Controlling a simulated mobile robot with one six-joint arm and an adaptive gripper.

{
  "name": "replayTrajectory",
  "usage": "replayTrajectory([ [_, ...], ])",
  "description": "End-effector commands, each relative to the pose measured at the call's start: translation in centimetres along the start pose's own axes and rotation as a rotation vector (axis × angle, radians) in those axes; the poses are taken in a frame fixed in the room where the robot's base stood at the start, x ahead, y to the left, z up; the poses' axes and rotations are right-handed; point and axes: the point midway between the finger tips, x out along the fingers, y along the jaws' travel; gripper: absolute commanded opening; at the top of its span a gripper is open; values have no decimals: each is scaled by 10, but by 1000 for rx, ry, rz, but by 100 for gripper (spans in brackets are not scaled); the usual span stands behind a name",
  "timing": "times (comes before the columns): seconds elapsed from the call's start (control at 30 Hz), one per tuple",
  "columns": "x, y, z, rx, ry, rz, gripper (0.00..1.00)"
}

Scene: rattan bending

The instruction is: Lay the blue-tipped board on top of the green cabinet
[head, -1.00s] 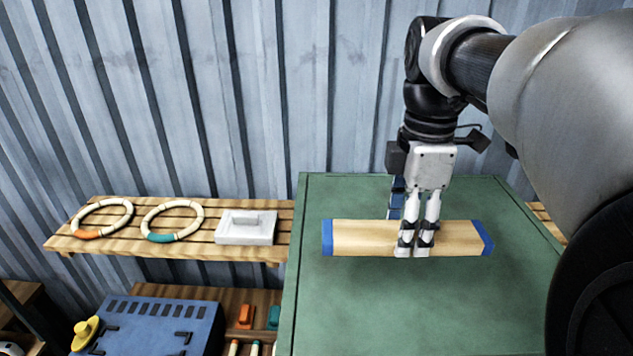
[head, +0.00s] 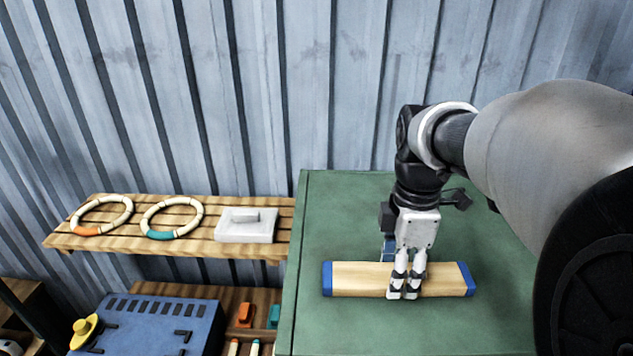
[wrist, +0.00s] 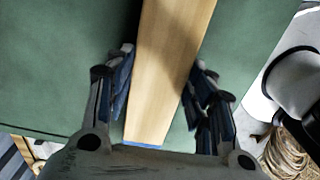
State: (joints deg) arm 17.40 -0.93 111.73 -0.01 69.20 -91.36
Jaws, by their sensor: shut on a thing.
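The blue-tipped board (head: 350,279) is pale wood with a blue band at each end. In the head view it lies level, left to right, over the green top of the cabinet (head: 320,225). I cannot tell for sure whether it touches the top. My gripper (head: 404,290) points down and is shut on the board near its middle, slightly right of centre. In the wrist view the board (wrist: 172,60) runs between the two fingers (wrist: 160,100), with one blue end at the bottom. The green surface (wrist: 60,60) shows on both sides of it.
A blue box (head: 150,325) stands below. The cabinet top around the board is clear.

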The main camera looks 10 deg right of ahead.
Motion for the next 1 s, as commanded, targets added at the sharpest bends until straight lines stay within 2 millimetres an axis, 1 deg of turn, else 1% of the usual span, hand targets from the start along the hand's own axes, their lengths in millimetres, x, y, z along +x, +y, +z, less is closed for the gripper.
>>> replayTrajectory([
  [0.13,4,0,0,0,0,0,20],
  [0.17,5,0,0,0,0,0,50],
  [0.43,4,0,0,0,0,0,68],
  [0.47,4,0,0,0,0,0,70],
  [0.77,3,0,0,0,0,0,70],
  [0.87,-3,0,0,0,0,1,70],
  [0.97,-16,1,0,0,0,4,70],
  [1.0,-24,1,0,0,0,4,70],
])
